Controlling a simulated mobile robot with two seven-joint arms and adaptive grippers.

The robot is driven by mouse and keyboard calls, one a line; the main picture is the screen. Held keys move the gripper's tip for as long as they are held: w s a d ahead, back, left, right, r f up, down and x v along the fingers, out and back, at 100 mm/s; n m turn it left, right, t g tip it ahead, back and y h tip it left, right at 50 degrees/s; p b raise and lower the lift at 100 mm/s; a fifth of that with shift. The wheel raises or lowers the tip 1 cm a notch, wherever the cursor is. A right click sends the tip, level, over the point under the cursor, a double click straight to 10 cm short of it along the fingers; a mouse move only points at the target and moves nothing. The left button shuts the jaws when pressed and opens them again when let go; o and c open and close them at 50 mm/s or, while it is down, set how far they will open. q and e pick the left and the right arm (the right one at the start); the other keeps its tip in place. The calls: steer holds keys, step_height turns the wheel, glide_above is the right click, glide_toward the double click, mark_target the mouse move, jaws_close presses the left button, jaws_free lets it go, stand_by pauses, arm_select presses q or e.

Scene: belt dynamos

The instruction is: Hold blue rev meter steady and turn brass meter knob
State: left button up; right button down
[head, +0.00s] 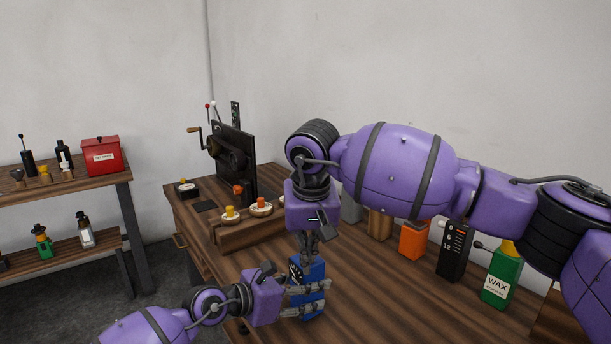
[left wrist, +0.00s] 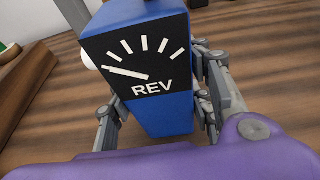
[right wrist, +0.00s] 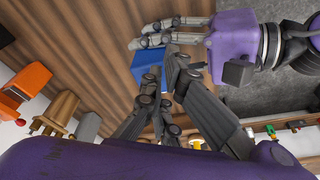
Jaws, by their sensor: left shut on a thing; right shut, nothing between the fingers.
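The blue rev meter (head: 313,270) stands upright on the wooden bench in the head view. Its black face with white marks and "REV" shows in the left wrist view (left wrist: 145,65); the needle points to the left. My left gripper (head: 306,299) is shut around the meter's sides. My right gripper (head: 308,254) points down just above the meter, shut and empty. In the right wrist view its fingertips (right wrist: 166,76) overlap the blue meter (right wrist: 147,66); I cannot tell whether they touch it. I cannot make out the brass knob in any view.
The bench (head: 370,300) has several containers along its back, including an orange one (head: 414,240), a black one (head: 455,250) and a green WAX can (head: 501,275). A wooden rack with knobs (head: 250,232) and a dark cranked machine (head: 233,160) stand left.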

arm_select(q)
steer(key=shift+w+a, duration=0.15)
arm_select(e)
steer(key=w+v, duration=0.1)
steer(key=v, duration=0.5)
steer(key=shift+w, duration=0.2)
steer(key=shift+d+r, duration=0.1)
steer(key=shift+r, duration=0.05)
arm_select(q)
steer(key=o, duration=1.7)
